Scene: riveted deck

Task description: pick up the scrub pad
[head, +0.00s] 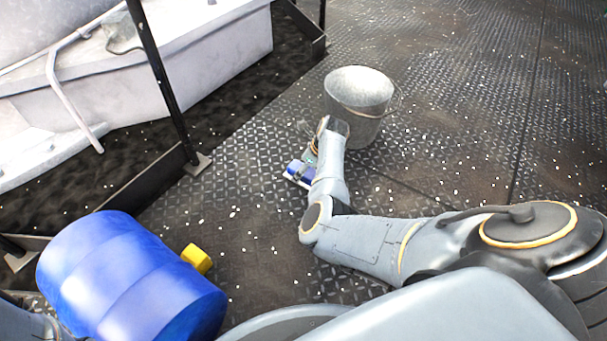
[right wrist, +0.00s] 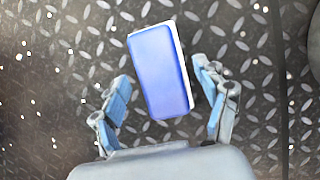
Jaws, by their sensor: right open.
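The scrub pad is a blue slab with a white layer, lying on the riveted deck; it shows in the head view (head: 291,173) and in the right wrist view (right wrist: 160,72). My right gripper (head: 304,168) is close above it, pointing down. In the right wrist view my right gripper (right wrist: 168,98) is open, with one finger on each side of the pad's near part and a gap on both sides. The pad's far end reaches past the fingertips. In the head view my gripper and wrist hide part of the pad. My left gripper is not in view.
A grey metal bucket (head: 368,129) stands just behind my right wrist. A large blue drum (head: 125,280) and a small yellow piece (head: 197,258) are at lower left. A dark post (head: 160,80) and a white hull (head: 150,75) are at upper left. The deck at right is clear.

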